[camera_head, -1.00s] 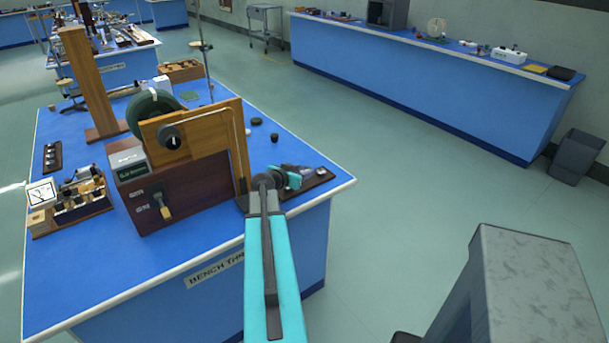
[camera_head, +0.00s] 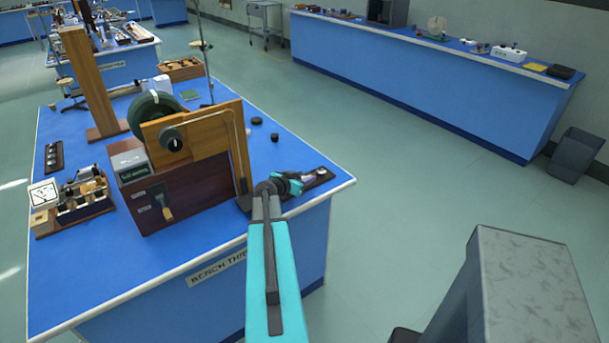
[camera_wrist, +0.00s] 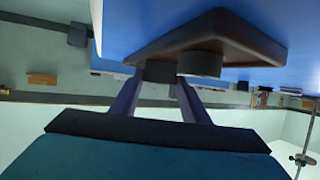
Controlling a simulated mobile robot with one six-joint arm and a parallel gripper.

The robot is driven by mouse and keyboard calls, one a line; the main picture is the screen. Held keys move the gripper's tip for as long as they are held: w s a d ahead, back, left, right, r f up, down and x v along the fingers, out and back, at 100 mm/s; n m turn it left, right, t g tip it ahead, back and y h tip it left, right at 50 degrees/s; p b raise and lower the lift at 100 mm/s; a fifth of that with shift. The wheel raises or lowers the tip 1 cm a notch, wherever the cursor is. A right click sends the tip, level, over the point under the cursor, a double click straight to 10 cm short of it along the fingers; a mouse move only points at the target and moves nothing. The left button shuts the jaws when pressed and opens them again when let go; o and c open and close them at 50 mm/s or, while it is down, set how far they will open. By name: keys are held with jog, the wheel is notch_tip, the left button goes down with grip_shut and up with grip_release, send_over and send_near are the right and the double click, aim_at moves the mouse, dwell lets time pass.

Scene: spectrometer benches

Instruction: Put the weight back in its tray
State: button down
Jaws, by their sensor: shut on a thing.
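The weight (camera_wrist: 158,71) is a small dark cylinder between the fingertips of my gripper (camera_wrist: 160,84), which is shut on it. The weight tray (camera_wrist: 225,32) is a dark wooden block on the blue bench; the wrist view is turned over, with the bench at the top. The weight is close to the tray, and I cannot tell whether they touch. A second dark cylinder (camera_wrist: 203,64) is beside it at the tray. In the head view the tray (camera_head: 329,176) lies at the bench's right corner, partly hidden by my gripper (camera_head: 297,181); small pale discs show on it.
A wooden apparatus (camera_head: 190,190) with a green wheel stands just left of my arm. Another dark tray (camera_head: 54,157) and a box of parts (camera_head: 85,200) are at the left. The bench's right edge is close to the tray.

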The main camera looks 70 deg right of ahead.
jog(key=shift+f, duration=0.1)
dwell(0.3)
jog(key=c, duration=1)
grip_release()
jog(key=shift+b+v, duration=0.4)
jog(key=shift+v, duration=0.5)
jog(key=shift+b+v, duration=1.45)
jog(key=shift+v, duration=3.7)
